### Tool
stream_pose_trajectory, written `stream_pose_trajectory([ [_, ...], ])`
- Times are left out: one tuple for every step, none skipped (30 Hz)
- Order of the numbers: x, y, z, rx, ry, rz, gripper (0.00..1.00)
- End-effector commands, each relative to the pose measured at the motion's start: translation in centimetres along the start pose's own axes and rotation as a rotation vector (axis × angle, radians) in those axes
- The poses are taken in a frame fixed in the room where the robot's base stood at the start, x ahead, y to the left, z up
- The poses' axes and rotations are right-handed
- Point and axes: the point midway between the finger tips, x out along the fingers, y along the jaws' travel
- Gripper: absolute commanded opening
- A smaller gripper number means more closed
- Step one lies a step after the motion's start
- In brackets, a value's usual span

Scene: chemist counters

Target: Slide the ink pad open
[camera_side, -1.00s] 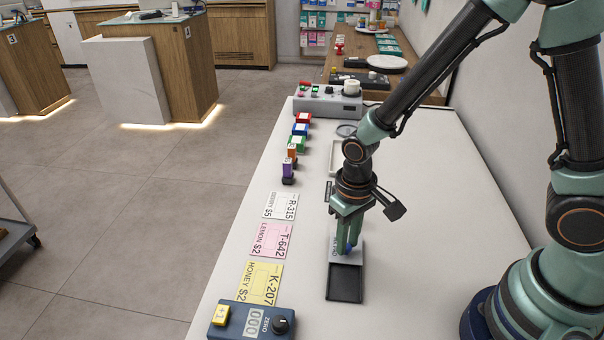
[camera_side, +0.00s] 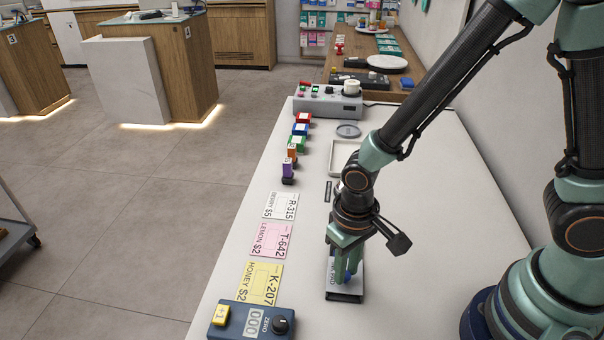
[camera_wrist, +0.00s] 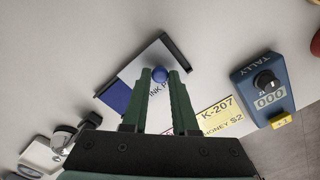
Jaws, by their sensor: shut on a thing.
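The ink pad (camera_side: 344,296) lies on the white counter below my gripper (camera_side: 347,277) in the side view. In the wrist view its pale lid (camera_wrist: 134,70), lettered INK with the rest hidden, sits between a bare blue pad surface (camera_wrist: 115,97) at the left end and a narrow dark strip at the other end. My gripper (camera_wrist: 160,73) is shut on the lid's round blue knob (camera_wrist: 160,74), with one finger on each side. In the side view my fingers hide much of the lid, and the blue surface is hidden.
Pink, yellow and white cards (camera_side: 271,239) lie left of the ink pad. A blue tally counter (camera_side: 251,320) stands at the front left. Small coloured stamps (camera_side: 298,137) line the left edge. A white tray (camera_side: 343,157) and a grey control box (camera_side: 328,101) are farther back.

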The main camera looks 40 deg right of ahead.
Motion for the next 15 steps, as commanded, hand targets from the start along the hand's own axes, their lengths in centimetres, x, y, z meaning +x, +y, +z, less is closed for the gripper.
stream_pose_trajectory([
  [-0.04,-0.13,0.11,0.0,0.001,-0.001,0.0],
  [-0.04,-0.15,0.13,0.001,0.001,-0.001,0.0],
  [-0.04,-0.15,0.14,0.002,0.001,-0.001,0.0],
  [-0.04,-0.14,0.13,0.002,0.001,-0.001,0.0],
  [-0.03,-0.13,0.12,0.002,0.001,-0.001,0.0],
  [-0.03,-0.13,0.11,0.002,0.001,-0.001,0.0],
  [-0.03,-0.12,0.11,0.002,0.001,-0.001,0.0],
  [-0.03,-0.12,0.11,0.002,0.001,-0.001,0.0],
  [-0.03,-0.12,0.11,0.002,0.001,-0.001,0.0],
  [-0.03,-0.12,0.1,0.002,0.001,-0.001,0.38],
  [-0.03,-0.11,0.1,0.002,0.001,-0.001,0.5],
  [-0.02,-0.11,0.1,0.002,0.001,-0.001,0.56],
  [-0.02,-0.11,0.1,0.002,0.001,-0.001,0.56],
  [-0.02,-0.11,0.1,0.002,0.001,-0.001,0.56],
  [-0.02,-0.11,0.1,0.002,0.001,-0.001,0.56],
])
